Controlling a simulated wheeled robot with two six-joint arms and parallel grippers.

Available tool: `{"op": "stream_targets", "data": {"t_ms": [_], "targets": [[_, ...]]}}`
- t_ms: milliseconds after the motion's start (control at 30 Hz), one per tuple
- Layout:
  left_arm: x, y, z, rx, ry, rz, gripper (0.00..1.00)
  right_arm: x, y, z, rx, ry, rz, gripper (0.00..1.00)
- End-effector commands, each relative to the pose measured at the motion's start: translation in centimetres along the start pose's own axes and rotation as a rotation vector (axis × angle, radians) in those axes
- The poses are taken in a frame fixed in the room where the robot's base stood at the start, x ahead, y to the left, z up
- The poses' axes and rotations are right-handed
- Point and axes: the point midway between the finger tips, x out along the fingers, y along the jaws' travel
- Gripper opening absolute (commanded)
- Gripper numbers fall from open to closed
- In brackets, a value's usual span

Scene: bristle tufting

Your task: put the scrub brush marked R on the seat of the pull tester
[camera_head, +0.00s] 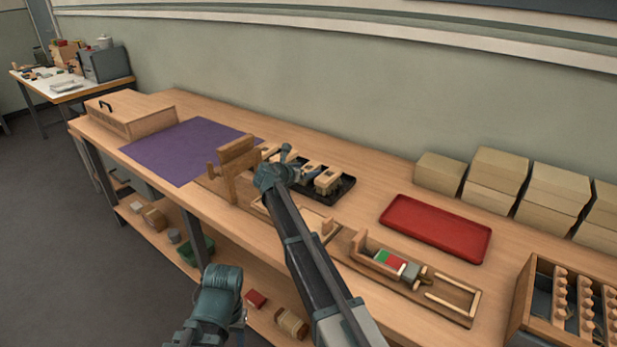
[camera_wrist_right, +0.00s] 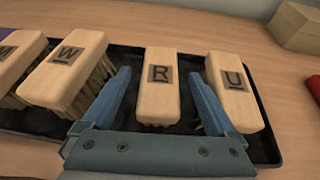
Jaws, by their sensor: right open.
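The scrub brush marked R (camera_wrist_right: 160,105) is a pale wooden block lying label up in the black tray (camera_wrist_right: 285,152). My right gripper (camera_wrist_right: 162,80) is open, with one blue finger on each side of the R brush, apart from it as far as I can tell. In the head view my right gripper (camera_head: 298,166) is over the tray (camera_head: 342,195) and hides part of its brushes. A wooden fixture with a red and green scale (camera_head: 390,260), seemingly the pull tester, has a U-shaped outline of pale strips (camera_head: 453,293) at its right end. My left gripper's fingers do not show.
Brush W (camera_wrist_right: 65,70) is left of R, and brush U (camera_wrist_right: 235,92) is close on its right. A wooden clamp (camera_head: 235,165) stands left of the tray, by a purple mat (camera_head: 180,150). A red tray (camera_head: 435,228) and cardboard boxes (camera_head: 497,170) are to the right.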

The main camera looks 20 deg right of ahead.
Motion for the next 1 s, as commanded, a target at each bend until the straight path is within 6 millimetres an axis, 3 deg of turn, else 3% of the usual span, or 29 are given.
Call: {"op": "stream_targets", "data": {"t_ms": [100, 367, 867, 1000], "targets": [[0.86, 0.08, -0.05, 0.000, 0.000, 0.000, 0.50, 1.89, 0.07, -0.17, 0.001, 0.001, -0.002, 0.93], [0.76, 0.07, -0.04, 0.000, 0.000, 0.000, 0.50, 2.05, -0.01, 0.00, 0.000, 0.001, 0.000, 0.91], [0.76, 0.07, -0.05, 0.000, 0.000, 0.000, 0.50, 2.03, 0.00, 0.00, 0.000, 0.000, 0.000, 0.01], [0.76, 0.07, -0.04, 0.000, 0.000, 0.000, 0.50, 2.03, 0.00, 0.01, 0.000, 0.000, 0.000, 0.00]]}}
